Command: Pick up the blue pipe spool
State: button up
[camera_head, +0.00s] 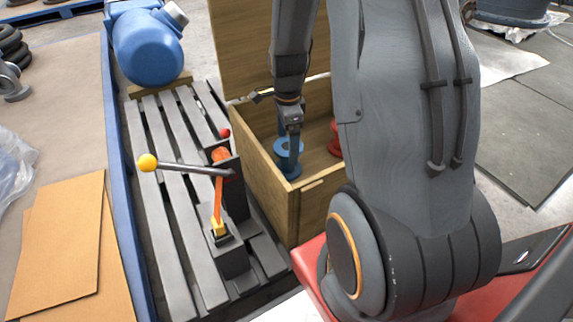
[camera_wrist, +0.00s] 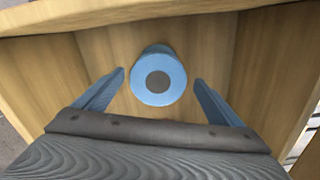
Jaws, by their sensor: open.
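The blue pipe spool (camera_head: 288,153) stands inside an open wooden crate (camera_head: 266,170). In the wrist view the spool (camera_wrist: 159,76) shows its round blue flange end-on, with a dark round centre. My gripper (camera_wrist: 160,82) is open, with one finger on each side of the spool and a gap on both sides. In the head view my gripper (camera_head: 290,135) reaches down into the crate, over the spool, and its fingers are hard to make out there.
A red flanged part (camera_head: 335,138) stands in the crate to the right of the blue spool. The crate walls stand close around my gripper. A lever with a yellow ball (camera_head: 148,162) and a blue motor (camera_head: 147,48) are on the grey pallet at left.

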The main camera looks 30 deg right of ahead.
jog(key=shift+s+f+b, duration=0.15)
jog(key=shift+f+b, duration=2.1)
jog(key=shift+f, duration=1.9)
jog(key=shift+r, duration=0.1)
jog(key=shift+c, duration=0.2)
jog(key=c, duration=1.6)
